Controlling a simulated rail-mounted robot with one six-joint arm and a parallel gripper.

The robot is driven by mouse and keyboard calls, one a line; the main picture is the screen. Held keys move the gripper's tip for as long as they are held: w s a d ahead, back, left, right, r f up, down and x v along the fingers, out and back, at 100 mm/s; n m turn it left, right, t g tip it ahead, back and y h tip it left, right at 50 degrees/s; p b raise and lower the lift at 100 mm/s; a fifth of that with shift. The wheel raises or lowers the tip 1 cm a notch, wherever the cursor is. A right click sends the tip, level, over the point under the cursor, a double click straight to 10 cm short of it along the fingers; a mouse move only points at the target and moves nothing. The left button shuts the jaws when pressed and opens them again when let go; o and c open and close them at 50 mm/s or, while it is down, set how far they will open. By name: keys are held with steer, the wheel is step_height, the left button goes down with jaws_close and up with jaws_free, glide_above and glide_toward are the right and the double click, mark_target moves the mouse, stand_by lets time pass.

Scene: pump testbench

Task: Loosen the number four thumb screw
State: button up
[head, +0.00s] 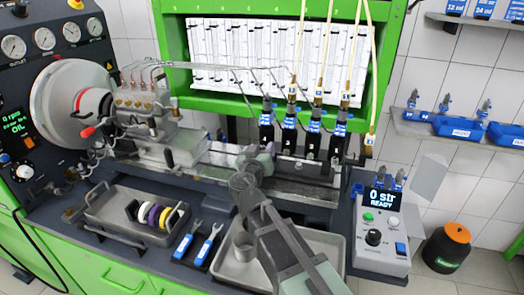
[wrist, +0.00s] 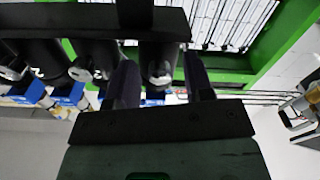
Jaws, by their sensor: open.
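A row of black clamp holders with injectors and blue tags stands on the bench rail in the head view; the leftmost holder (head: 266,131) is nearest my gripper (head: 263,157). I cannot tell there which holder carries the number four screw. In the wrist view my gripper (wrist: 162,82) is open, with a dark finger on each side of one black holder (wrist: 160,58). A pale round end, possibly a thumb screw (wrist: 160,76), shows between the fingers. More black holders (wrist: 95,60) lie to its left, with small markings I cannot read surely. Contact is not visible.
A grey tray (head: 135,239) with coloured rings and two blue-handled tools (head: 198,243) lie left of my arm. Another tray (head: 232,270) lies beneath it. A control box (head: 384,232) reading READY stands right. Metal pipes run above the rail.

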jaws_close()
